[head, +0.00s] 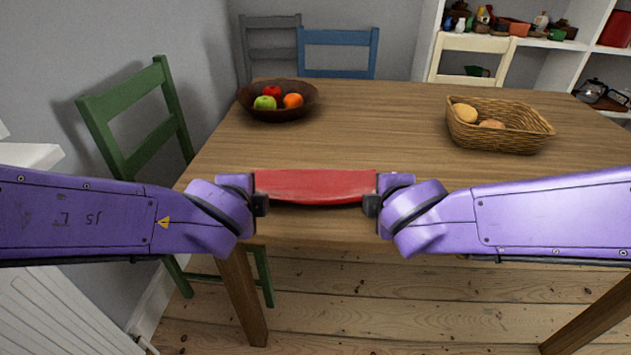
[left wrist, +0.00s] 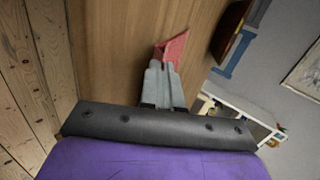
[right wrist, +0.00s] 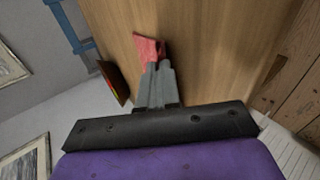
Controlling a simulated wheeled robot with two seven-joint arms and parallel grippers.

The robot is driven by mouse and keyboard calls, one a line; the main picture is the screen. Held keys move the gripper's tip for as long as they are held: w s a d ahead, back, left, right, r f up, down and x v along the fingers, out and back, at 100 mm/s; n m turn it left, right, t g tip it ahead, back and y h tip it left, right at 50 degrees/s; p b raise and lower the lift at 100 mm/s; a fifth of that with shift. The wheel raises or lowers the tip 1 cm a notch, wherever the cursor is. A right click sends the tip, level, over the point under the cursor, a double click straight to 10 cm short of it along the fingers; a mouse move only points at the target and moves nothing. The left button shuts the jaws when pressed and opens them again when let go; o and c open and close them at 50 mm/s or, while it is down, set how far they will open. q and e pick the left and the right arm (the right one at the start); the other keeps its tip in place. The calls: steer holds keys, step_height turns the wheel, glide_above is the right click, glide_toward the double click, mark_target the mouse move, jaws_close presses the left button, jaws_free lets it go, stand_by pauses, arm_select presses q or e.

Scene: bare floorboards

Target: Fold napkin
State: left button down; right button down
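A red napkin (head: 315,186) is stretched between my two grippers at the near edge of the wooden table (head: 360,115). Its front edge sags slightly in the middle. My left gripper (head: 258,195) is shut on the napkin's left end, and my right gripper (head: 374,195) is shut on its right end. In the left wrist view the closed fingers (left wrist: 163,80) have a red piece of napkin (left wrist: 172,47) at their tips. In the right wrist view the closed fingers (right wrist: 156,78) also meet the red cloth (right wrist: 149,48). Whether the napkin touches the table is unclear.
A dark fruit bowl (head: 250,105) stands at the table's back left. A wicker basket (head: 500,138) with bread stands at the back right. Chairs surround the table, including a green one (head: 130,110) at left. The tabletop between bowl and basket is clear.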

arm_select(q)
steer(key=c, duration=1)
jaws_free()
arm_select(e)
steer(key=c, duration=1)
jaws_free()
arm_select(q)
steer(key=shift+s+r, duration=0.1)
steer(key=shift+r, duration=0.2)
arm_select(e)
steer(key=shift+s+r, duration=0.1)
steer(key=shift+r, duration=0.2)
arm_select(q)
steer(key=s+r, duration=0.5)
steer(key=r, duration=0.3)
steer(key=shift+s+r, duration=0.2)
steer(key=shift+s, duration=0.2)
arm_select(e)
steer(key=s+r, duration=0.5)
steer(key=r, duration=0.3)
steer(key=shift+s+r, duration=0.2)
steer(key=shift+s, duration=0.2)
arm_select(q)
steer(key=shift+s, duration=0.1)
arm_select(e)
steer(key=shift+s, duration=0.1)
